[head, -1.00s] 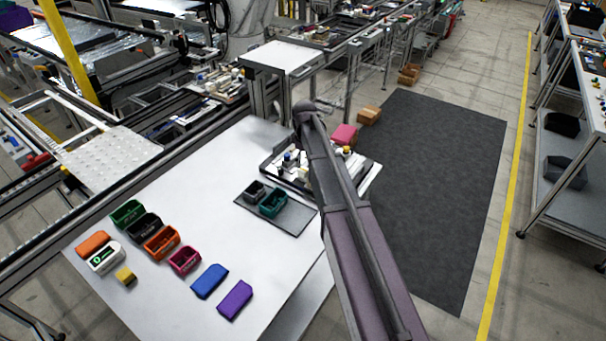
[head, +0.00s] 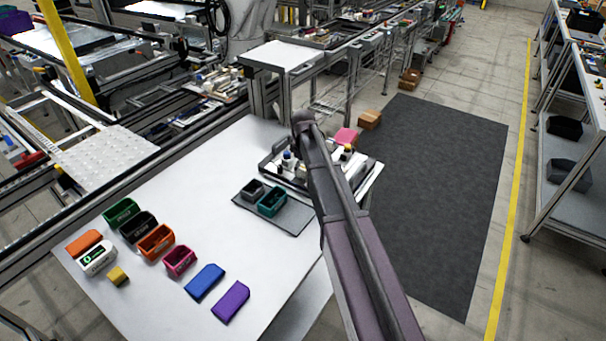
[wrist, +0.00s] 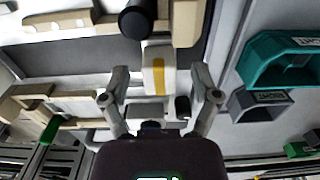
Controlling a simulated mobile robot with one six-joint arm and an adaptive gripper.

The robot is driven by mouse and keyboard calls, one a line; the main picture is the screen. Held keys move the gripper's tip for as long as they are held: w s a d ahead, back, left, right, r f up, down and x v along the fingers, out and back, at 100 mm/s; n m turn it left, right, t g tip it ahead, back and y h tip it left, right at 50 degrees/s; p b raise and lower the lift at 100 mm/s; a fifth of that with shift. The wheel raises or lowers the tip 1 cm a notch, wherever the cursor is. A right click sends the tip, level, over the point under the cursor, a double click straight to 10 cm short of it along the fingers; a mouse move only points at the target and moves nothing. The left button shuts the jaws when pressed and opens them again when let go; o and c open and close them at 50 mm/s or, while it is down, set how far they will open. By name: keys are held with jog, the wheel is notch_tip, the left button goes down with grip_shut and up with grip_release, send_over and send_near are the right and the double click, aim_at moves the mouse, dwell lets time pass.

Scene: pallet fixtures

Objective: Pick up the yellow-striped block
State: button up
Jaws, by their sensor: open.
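The yellow-striped block (wrist: 154,72) is a white block with a yellow band across it, in the wrist view just ahead of my gripper. My gripper (wrist: 159,85) is open, with one finger on each side of the block's near end. Both fingers look apart from the block; I cannot tell how deep they reach. In the head view my arm covers part of the black-rimmed tray (head: 268,168) of small parts, and I cannot make out the gripper or the striped block there.
A dark round object (wrist: 136,20) lies close to the block's far end. Teal (head: 271,202) and dark grey (head: 253,189) bins stand on a grey mat (head: 290,220) beside the tray. Several coloured bins and blocks stand at the table's left. The table's middle (head: 190,205) is clear.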

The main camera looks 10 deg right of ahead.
aim_at(303, 167)
dwell(0.4)
grip_shut()
jog(key=shift+r, duration=0.2)
notch_tip(303, 167, up, 10)
jog(key=p, duration=1)
jog(key=shift+f, duration=0.2)
jog(key=shift+d, duration=0.1)
dwell(0.6)
jog(key=s+d, duration=0.4)
jog(key=d, duration=0.3)
